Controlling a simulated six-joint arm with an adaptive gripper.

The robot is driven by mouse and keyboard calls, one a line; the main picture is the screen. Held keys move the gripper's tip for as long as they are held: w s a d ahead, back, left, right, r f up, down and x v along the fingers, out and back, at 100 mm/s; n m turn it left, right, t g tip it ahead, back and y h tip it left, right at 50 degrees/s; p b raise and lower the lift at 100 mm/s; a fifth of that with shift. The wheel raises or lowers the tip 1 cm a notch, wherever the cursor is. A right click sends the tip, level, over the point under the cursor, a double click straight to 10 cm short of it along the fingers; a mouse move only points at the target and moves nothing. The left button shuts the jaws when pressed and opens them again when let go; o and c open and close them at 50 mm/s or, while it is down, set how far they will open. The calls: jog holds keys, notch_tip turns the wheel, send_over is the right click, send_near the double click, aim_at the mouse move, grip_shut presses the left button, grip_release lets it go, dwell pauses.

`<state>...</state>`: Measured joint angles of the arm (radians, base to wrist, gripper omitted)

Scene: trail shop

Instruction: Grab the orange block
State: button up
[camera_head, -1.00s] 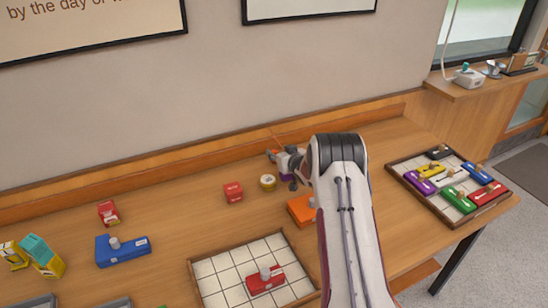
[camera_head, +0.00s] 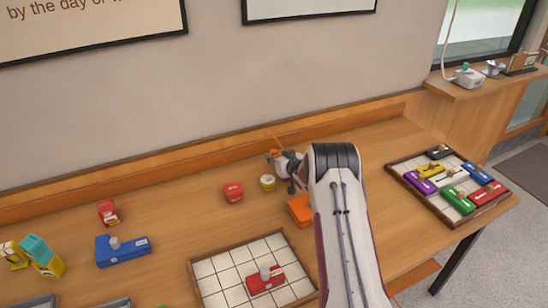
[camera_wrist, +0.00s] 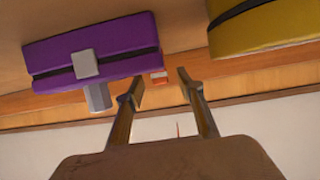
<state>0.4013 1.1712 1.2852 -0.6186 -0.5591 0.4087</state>
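The orange block (camera_head: 300,208) lies on the wooden table, with its right side hidden behind my arm. My gripper (camera_head: 284,163) is beyond it, towards the wall, and away from it. In the wrist view my gripper (camera_wrist: 160,84) has its two fingers apart with nothing held between them. A purple block (camera_wrist: 95,52) with a grey knob shows at upper left there, and part of an olive-yellow block (camera_wrist: 262,28) at upper right.
A framed grid board (camera_head: 228,272) holds a red knobbed block (camera_head: 265,281). A second board (camera_head: 397,170) with several coloured blocks is at right. The wall stands behind the table.

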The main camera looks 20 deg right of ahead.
aim_at(275, 154)
jog(key=shift+x, duration=1.85)
grip_shut()
